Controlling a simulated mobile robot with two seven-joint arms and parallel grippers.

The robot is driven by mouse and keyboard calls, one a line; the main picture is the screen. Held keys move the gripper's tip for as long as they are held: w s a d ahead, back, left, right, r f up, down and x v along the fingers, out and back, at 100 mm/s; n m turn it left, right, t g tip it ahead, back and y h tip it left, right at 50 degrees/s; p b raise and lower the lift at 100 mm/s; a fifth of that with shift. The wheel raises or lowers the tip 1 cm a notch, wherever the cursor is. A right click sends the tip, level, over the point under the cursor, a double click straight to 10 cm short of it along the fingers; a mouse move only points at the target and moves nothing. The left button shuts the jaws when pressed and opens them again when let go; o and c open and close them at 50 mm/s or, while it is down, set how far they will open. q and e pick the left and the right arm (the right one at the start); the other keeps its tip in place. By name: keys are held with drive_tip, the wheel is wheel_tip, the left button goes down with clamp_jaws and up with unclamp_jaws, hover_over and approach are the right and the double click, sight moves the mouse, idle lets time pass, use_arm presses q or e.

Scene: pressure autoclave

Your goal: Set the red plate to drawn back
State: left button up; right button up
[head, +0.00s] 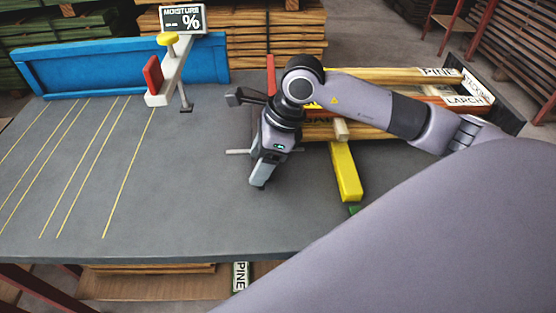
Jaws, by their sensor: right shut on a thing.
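A small red plate (153,75) stands upright at the end of a white arm (174,70) with a yellow knob (167,39), at the back left of the grey table. A second, narrow red upright piece (270,75) shows behind my right wrist, beside the planks; the wrist hides its lower part. My right gripper (260,177) points down over the middle of the table. It is shut on a thin pale bar (238,152), whose ends stick out on both sides. The grip itself is mostly hidden. My left gripper is not in view.
Planks labelled PINE (438,72) and LARCH (464,100) lie behind my right forearm. A yellow bar (345,172) lies right of the gripper. A blue board (85,72) and a moisture sign (183,19) stand at the back. The table's left half (75,200) is clear.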

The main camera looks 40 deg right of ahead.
drive_tip(key=w+a, duration=0.1)
drive_tip(key=w+a+b, duration=0.1)
drive_tip(key=a, duration=0.1)
drive_tip(key=w+a, duration=0.1)
drive_tip(key=a, duration=0.1)
drive_tip(key=shift+w+a, duration=0.1)
drive_tip(key=shift+a, duration=0.05)
drive_tip(key=shift+w+a, duration=0.1)
drive_tip(key=shift+a, duration=0.1)
drive_tip(key=o, duration=1.5)
drive_tip(key=shift+a, duration=0.1)
drive_tip(key=shift+c, duration=0.2)
drive_tip(key=shift+w, duration=0.1)
